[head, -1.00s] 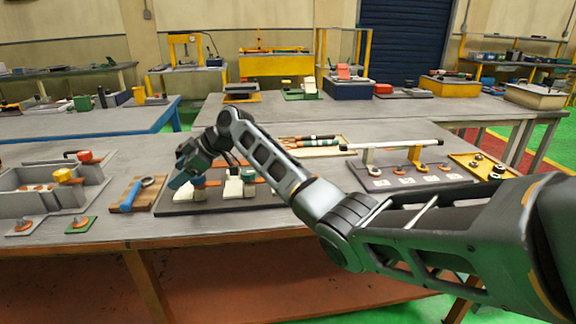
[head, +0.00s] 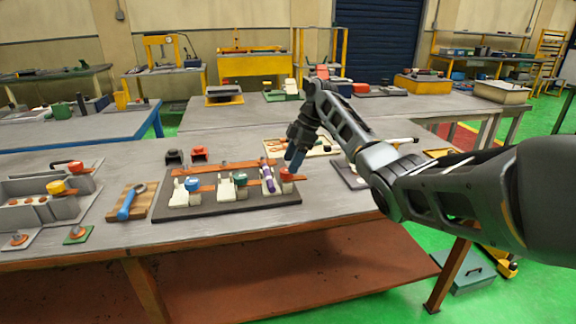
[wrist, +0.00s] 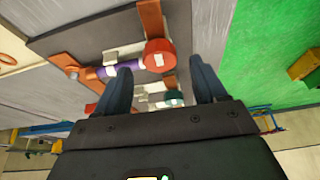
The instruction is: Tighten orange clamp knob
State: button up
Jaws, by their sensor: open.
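The orange clamp knob (head: 287,174) is a round red-orange cap at the right end of the dark fixture board (head: 225,208). In the wrist view the knob (wrist: 160,54) shows a small white mark on its top. My gripper (head: 292,163) is just above the knob in the head view, pointing down. In the wrist view my gripper (wrist: 163,68) is open, and the knob lies around its fingertips, between the two fingers. I cannot tell whether they touch it. A purple piece (head: 267,175) lies beside the knob on its left.
A blue knob (head: 192,184) and a teal knob (head: 241,179) stand on the same board, with white blocks beside them. A blue-handled tool on a wooden board (head: 128,203) lies to the left. Black and red blocks (head: 199,154) stand behind the board. The table front is clear.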

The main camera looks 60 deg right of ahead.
jog(key=shift+x, duration=1.5)
jog(key=shift+c, duration=0.2)
jog(key=c, duration=1)
jog(key=shift+r+p, duration=0.1)
jog(key=shift+p, duration=0.25)
